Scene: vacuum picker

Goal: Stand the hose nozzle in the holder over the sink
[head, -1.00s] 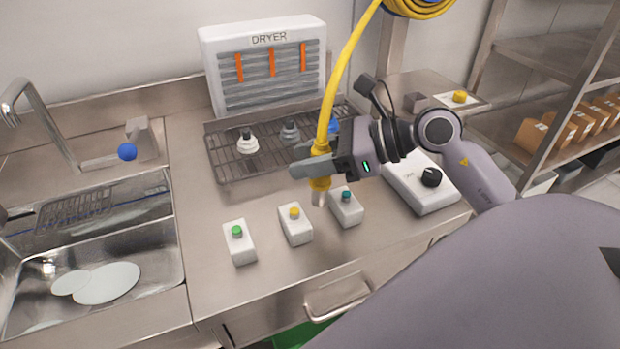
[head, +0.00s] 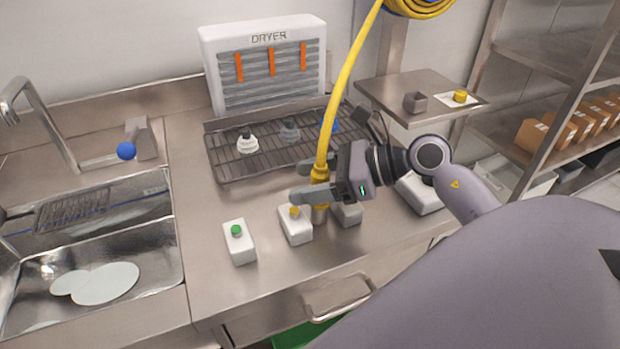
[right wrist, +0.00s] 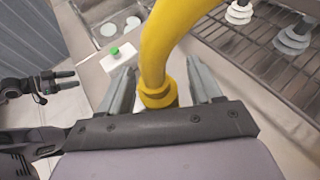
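The hose nozzle (head: 319,185) has a yellow body and a metal tip and hangs upright on a yellow hose. My right gripper (head: 314,183) has a finger on each side of it and seems shut on it, above the front of the counter. In the right wrist view the yellow nozzle collar (right wrist: 158,96) shows between the fingers. My left gripper (right wrist: 72,80) shows only in the right wrist view, open and empty. A grey bracket (head: 143,139) behind a blue ball (head: 126,151) stands at the back of the sink (head: 90,260); it may be the holder.
White button boxes (head: 239,248) stand along the counter front, two of them close by my right gripper. Behind is a wire rack (head: 235,168) with suction cups, before a dryer (head: 265,65). A raised metal shelf (head: 395,88) is at right. Counter between sink and boxes is clear.

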